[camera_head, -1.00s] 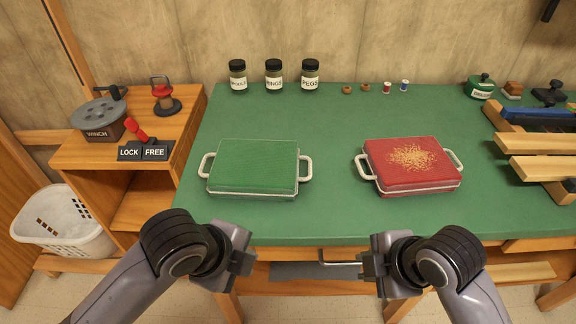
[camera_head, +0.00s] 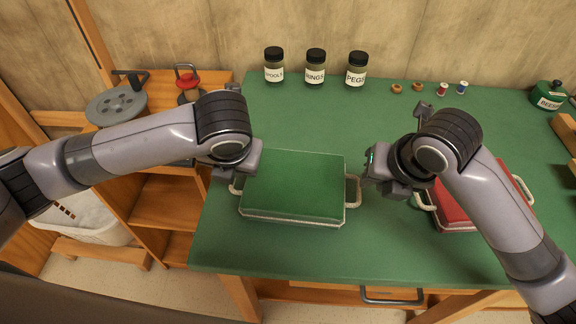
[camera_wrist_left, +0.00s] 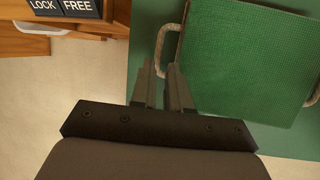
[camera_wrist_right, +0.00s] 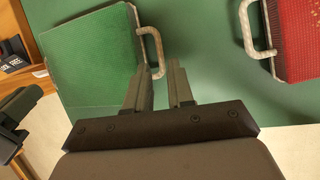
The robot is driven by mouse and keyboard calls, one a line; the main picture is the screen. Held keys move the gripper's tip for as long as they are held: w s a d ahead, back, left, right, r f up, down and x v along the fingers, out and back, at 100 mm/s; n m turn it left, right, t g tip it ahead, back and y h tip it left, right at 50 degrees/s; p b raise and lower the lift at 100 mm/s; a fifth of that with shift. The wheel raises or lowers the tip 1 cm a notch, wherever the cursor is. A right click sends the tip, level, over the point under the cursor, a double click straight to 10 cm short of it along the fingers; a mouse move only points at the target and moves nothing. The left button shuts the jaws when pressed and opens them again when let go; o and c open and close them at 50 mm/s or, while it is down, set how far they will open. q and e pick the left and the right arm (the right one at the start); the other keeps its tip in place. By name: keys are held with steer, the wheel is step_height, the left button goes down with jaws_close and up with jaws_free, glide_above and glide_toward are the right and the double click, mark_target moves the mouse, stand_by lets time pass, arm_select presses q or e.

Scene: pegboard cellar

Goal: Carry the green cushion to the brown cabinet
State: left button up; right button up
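The green cushion (camera_head: 295,185) lies flat on the green bench top, with a pale handle at each side. My left gripper (camera_head: 236,175) is open at its left handle. In the left wrist view that handle (camera_wrist_left: 163,48) is just ahead of the parted fingers (camera_wrist_left: 161,88). My right gripper (camera_head: 374,168) is open beside the right handle (camera_head: 353,190). In the right wrist view that handle (camera_wrist_right: 156,50) is ahead of the parted fingers (camera_wrist_right: 158,88). A brown wooden shelf unit (camera_head: 165,203) stands left of the bench; I cannot tell whether it is the brown cabinet.
A red cushion (camera_head: 455,208) lies to the right, partly hidden by my right arm. Several jars (camera_head: 315,66) and small spools (camera_head: 442,89) line the bench's back.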

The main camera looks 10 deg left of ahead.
arm_select(q)
steer(key=shift+w+a+r, duration=0.1)
steer(key=shift+w, duration=0.05)
arm_select(e)
steer(key=shift+w, duration=0.1)
